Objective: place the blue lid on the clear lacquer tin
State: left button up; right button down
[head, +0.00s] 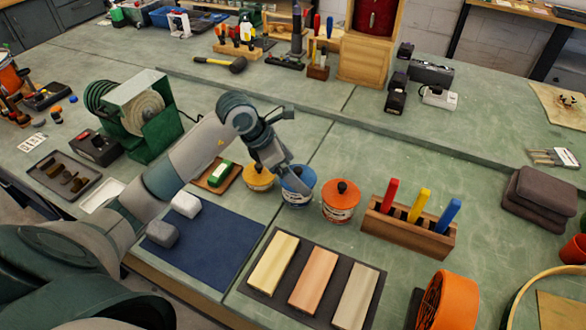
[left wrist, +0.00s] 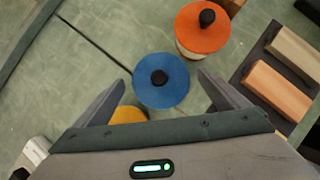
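The blue lid (left wrist: 161,80), a round disc with a black knob, shows in the left wrist view between my left gripper's fingers. In the head view the blue lid (head: 299,174) sits on a tin (head: 296,198) with a pale label. My left gripper (head: 287,183) is over it, open, and partly hides it; its spread fingers (left wrist: 160,86) also show in the wrist view. An orange-lidded tin (head: 340,203) stands to the right and a yellow-lidded tin (head: 258,177) to the left. I cannot read which tin is clear lacquer. My right gripper is not in view.
A wooden rack (head: 408,228) with coloured handles stands right of the tins. A dark tray (head: 325,315) with several blocks lies in front. A blue mat (head: 215,245) and green machine (head: 135,115) are at left. The green bench behind the tins is mostly clear.

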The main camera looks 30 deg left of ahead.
pick_arm(q)
jog(key=shift+b+v, duration=0.3)
jog(key=shift+v, duration=0.6)
jog(key=b+v, duration=0.2)
jog(key=v, duration=0.8)
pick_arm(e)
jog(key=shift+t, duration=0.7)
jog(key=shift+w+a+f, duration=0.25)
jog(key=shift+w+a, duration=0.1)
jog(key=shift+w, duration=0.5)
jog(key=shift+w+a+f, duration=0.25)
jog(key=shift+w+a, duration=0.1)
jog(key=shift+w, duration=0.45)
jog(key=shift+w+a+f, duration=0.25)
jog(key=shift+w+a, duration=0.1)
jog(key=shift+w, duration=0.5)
pick_arm(q)
jog(key=shift+s+a+r, duration=0.1)
jog(key=shift+s+a, duration=0.05)
